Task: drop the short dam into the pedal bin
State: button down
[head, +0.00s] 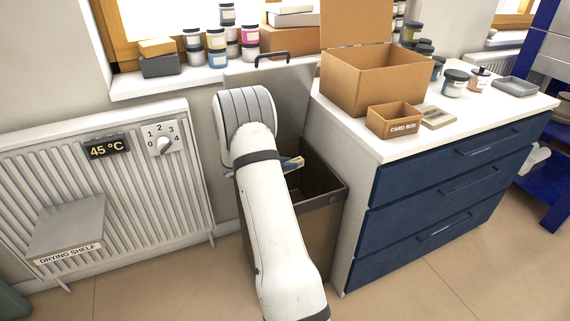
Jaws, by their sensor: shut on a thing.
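The pedal bin (325,235) is a brown-grey box with a dark rim on the floor, between the radiator and the drawer cabinet. Its grey lid (294,90) appears to stand raised behind it, with a black handle on top. I cannot make out the short dam.
An open cardboard box (365,85), a small card box (394,121), jars (454,82) and a grey tray (514,87) stand on the cabinet (450,180) at right. A radiator (150,195) with a drying shelf (70,227) is at left. Jars line the windowsill.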

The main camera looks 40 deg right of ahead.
jog(key=c, duration=1.1)
grip_release()
jog(key=p+v, duration=0.2)
jog(key=v, duration=0.6)
jog(key=shift+d, duration=0.1)
